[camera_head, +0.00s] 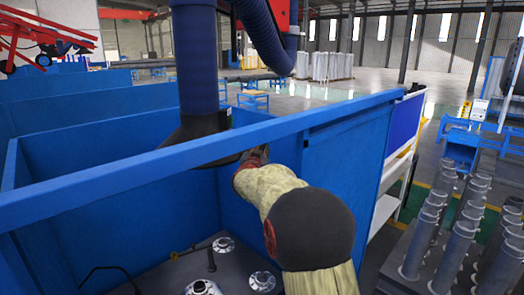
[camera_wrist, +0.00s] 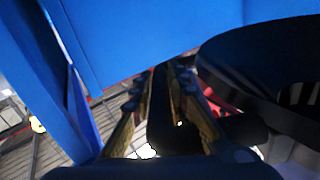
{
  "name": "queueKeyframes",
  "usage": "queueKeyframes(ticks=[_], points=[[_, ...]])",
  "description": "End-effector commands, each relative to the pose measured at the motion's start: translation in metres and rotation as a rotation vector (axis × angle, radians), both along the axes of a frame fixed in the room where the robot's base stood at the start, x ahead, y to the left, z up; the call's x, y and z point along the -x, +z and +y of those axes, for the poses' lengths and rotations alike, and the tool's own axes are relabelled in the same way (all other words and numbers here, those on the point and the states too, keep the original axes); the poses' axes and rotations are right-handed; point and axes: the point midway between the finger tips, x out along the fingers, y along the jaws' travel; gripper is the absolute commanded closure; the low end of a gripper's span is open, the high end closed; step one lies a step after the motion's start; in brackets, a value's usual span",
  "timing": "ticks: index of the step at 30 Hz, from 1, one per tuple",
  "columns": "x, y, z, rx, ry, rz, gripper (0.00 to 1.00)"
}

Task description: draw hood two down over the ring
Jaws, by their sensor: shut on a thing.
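A black flared hood (camera_head: 200,132) hangs at the lower end of a thick blue duct (camera_head: 196,60), over the blue-walled booth. My gripper (camera_head: 256,154) is at the right edge of the hood, small and partly hidden by my arm. In the wrist view the dark hood rim (camera_wrist: 255,50) curves in from the right, and my two gripper fingers (camera_wrist: 172,85) are close around a dark part, whose exact shape is blurred. Several grey flanged rings (camera_head: 223,245) sit on the dark table below, apart from the hood. I cannot tell which one is the ring.
A blue booth rail (camera_head: 150,172) crosses in front of the hood, with a blue panel (camera_head: 345,150) at right. A bolt-like rod (camera_head: 211,262) and a black cable (camera_head: 105,270) are on the table (camera_head: 165,280). Grey posts (camera_head: 435,230) stand outside at right.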

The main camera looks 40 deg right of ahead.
Motion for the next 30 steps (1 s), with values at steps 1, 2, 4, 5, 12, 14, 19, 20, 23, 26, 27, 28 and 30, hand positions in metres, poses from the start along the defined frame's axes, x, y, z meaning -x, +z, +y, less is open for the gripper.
queueKeyframes(ticks=[1,2,4,5,12,14,19,20,23,26,27,28,30], points=[[0.000,0.000,0.000,0.000,0.000,0.000,1.00],[0.000,0.000,0.000,0.000,0.000,0.000,1.00],[0.000,0.000,0.000,0.000,0.000,0.000,1.00],[0.000,0.000,0.000,0.000,0.000,0.000,1.00],[0.000,-0.001,0.000,0.000,0.000,0.000,1.00],[0.000,-0.002,0.000,-0.001,0.000,0.001,1.00],[0.000,-0.018,0.000,-0.002,0.000,0.002,1.00],[0.000,-0.024,0.000,-0.003,0.000,0.003,1.00],[0.000,-0.045,0.000,-0.003,0.000,0.005,1.00],[0.000,-0.073,0.000,-0.004,-0.001,0.006,1.00],[0.000,-0.085,0.000,-0.004,0.000,0.008,1.00],[0.000,-0.095,0.000,-0.005,0.000,0.008,1.00],[0.000,-0.117,0.000,-0.006,0.000,0.009,1.00]])
